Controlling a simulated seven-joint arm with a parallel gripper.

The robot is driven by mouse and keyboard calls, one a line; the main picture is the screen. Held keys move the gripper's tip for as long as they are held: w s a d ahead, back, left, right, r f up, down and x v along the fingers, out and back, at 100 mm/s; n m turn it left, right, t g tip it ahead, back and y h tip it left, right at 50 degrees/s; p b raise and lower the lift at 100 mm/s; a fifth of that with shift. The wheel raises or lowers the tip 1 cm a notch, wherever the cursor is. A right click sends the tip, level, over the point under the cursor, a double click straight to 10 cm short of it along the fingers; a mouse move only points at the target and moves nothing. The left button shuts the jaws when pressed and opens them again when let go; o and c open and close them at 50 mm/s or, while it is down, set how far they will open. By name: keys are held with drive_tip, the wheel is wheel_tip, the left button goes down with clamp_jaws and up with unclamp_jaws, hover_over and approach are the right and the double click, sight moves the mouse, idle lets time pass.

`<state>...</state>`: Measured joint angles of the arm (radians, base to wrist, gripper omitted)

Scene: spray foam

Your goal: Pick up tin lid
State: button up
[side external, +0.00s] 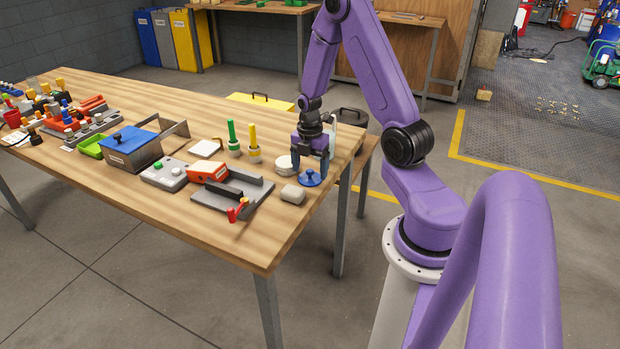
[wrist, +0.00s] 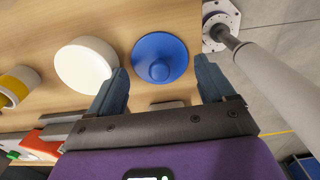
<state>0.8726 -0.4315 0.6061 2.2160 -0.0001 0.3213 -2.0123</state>
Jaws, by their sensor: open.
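A round blue lid with a knob on top (side external: 310,179) lies flat near the right end of the wooden table; I take it to be the tin lid. It also shows in the wrist view (wrist: 159,60). My gripper (side external: 313,168) is just above it, pointing down. In the wrist view the open fingers (wrist: 161,85) stand on either side of the lid's near edge, with nothing held between them. I cannot tell whether the fingers touch the lid.
A round white tin (wrist: 86,64) stands close left of the left finger. A grey block (side external: 292,194) and a grey fixture with an orange box (side external: 207,171) lie nearby. Green (side external: 232,138) and yellow (side external: 253,143) upright pieces stand behind. The table's right edge is close.

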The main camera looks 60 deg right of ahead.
sight(287, 161)
drive_tip(key=shift+f, duration=0.8)
drive_tip(key=c, duration=0.7)
drive_tip(key=shift+r, duration=0.1)
wheel_tip(287, 161, up, 9)
drive_tip(key=shift+d+f, duration=0.1)
drive_tip(key=shift+w+r, duration=0.2)
drive_tip(key=shift+r, duration=0.15)
drive_tip(key=w+d+n, duration=0.1)
drive_tip(key=w+n, duration=0.3)
drive_tip(key=w, duration=0.4)
drive_tip(key=shift+n, duration=0.3)
drive_tip(key=shift+d+f, duration=0.15)
drive_tip(key=shift+f, duration=1.4)
drive_tip(key=shift+d+f, duration=0.1)
drive_tip(key=shift+f, duration=1.4)
